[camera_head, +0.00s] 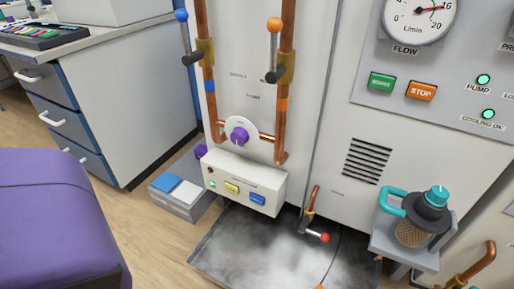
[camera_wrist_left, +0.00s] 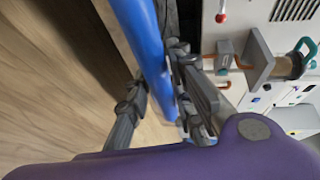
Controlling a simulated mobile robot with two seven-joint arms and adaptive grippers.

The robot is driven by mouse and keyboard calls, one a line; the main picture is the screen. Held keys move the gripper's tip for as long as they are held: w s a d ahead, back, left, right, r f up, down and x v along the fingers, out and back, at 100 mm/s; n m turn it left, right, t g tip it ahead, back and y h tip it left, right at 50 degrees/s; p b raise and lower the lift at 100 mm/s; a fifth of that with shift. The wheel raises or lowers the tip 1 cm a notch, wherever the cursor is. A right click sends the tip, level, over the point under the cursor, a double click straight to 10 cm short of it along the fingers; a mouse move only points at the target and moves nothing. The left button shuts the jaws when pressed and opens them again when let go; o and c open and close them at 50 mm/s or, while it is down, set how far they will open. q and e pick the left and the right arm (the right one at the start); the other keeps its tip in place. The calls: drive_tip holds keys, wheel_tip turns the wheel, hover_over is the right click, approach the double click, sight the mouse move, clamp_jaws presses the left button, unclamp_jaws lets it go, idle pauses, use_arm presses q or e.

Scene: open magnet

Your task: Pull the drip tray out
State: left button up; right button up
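The drip tray (camera_head: 225,255) is a dark grey, shallow tray on the floor in front of the machine, at the bottom of the head view. White vapour covers much of it, and its near edge is cut off. Neither gripper shows in the head view. In the left wrist view, the dark fingers of my left gripper (camera_wrist_left: 155,75) stand on either side of a thick blue bar (camera_wrist_left: 142,35). The bar runs between them. I cannot tell whether both fingers touch it, or what it is fixed to. My right gripper is out of view.
A white box with buttons (camera_head: 243,185) overhangs the tray's back left. A red-tipped valve (camera_head: 316,236) juts over the tray. A grey shelf (camera_head: 405,250) with a teal-handled flask (camera_head: 415,225) stands at right.

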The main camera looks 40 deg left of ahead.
use_arm(q)
drive_tip(key=shift+o, duration=1.1)
drive_tip(key=v, duration=1.2)
